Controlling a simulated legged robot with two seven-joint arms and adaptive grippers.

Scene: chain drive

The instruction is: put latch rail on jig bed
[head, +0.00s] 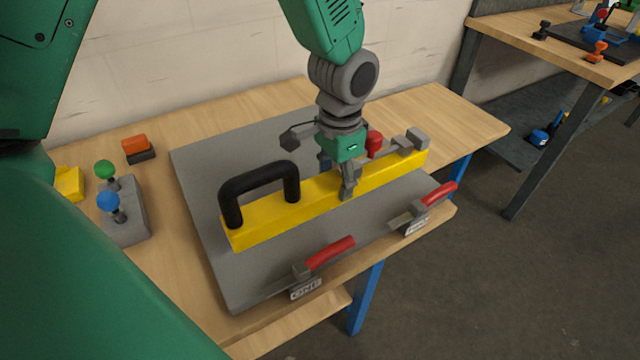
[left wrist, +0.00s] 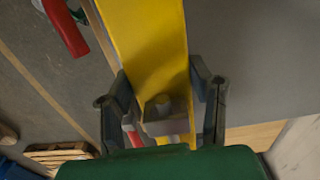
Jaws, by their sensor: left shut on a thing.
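The latch rail (head: 315,200) is a long yellow bar with a black arched handle near its left end. It lies diagonally over the jig bed (head: 205,165), a grey plate on the wooden table. I cannot tell whether the rail rests flat on the bed or sits slightly above it. My left gripper (head: 347,186) is shut on the rail, right of the handle, pointing down. In the left wrist view the rail (left wrist: 150,40) runs between its two fingers (left wrist: 165,105). My right gripper is not in view.
Red-handled clamps stand along the bed's front edge, one at the left (head: 328,254) and one at the right (head: 438,196). Another red handle (head: 374,141) shows behind the rail. A grey block with green and blue knobs (head: 125,215) stands left of the bed. The table's right end is bare.

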